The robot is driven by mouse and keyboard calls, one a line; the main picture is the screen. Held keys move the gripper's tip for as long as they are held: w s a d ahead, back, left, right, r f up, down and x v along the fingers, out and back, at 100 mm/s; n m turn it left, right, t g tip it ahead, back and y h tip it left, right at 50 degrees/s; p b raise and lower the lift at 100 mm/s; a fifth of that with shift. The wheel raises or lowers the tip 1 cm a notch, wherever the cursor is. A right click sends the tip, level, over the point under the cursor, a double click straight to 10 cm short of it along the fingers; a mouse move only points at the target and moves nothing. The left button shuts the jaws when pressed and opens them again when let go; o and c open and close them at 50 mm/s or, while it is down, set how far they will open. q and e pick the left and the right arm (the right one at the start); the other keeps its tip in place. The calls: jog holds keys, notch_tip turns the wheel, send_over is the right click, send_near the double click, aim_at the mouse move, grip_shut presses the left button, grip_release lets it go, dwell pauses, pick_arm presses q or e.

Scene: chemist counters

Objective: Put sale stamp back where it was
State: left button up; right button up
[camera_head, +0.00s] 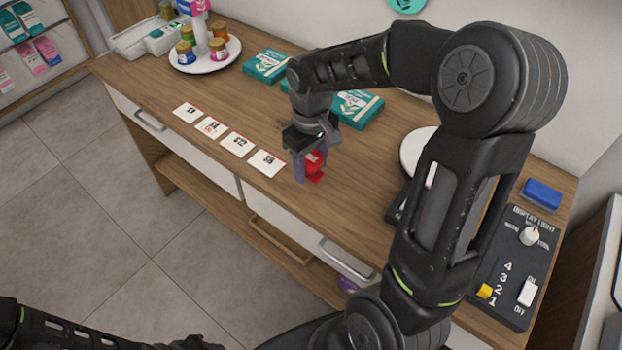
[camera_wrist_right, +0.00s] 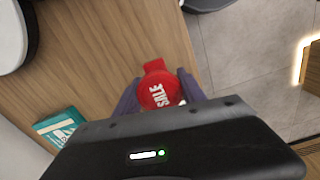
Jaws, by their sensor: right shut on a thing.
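The sale stamp (camera_head: 316,166) is red, with "SALE" in white letters on its round top; the letters show in the right wrist view (camera_wrist_right: 158,92). My right gripper (camera_head: 307,163) is shut on it, with a purple finger on either side. The stamp is low over the wooden counter (camera_head: 235,100), right of the row of price cards (camera_head: 267,163). I cannot tell whether its base touches the counter. Of my left arm only dark links show at the bottom left; its gripper is not in view.
Teal boxes (camera_head: 265,66) lie behind my right gripper. A white round stand (camera_head: 205,58) with small jars is at the back left. A switch panel (camera_head: 510,275) and a blue block (camera_head: 541,194) are at the right. Drawers (camera_head: 290,225) line the counter's front.

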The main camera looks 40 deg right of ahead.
aim_at(311, 157)
jog(key=shift+f, duration=0.8)
jog(key=shift+f+p, duration=0.3)
jog(key=shift+f, duration=1.55)
jog(key=shift+f, duration=0.15)
jog(key=o, duration=1)
jog(key=shift+o, duration=0.2)
notch_tip(311, 157, up, 12)
jog(key=shift+r+b, duration=0.15)
jog(key=shift+b, duration=0.35)
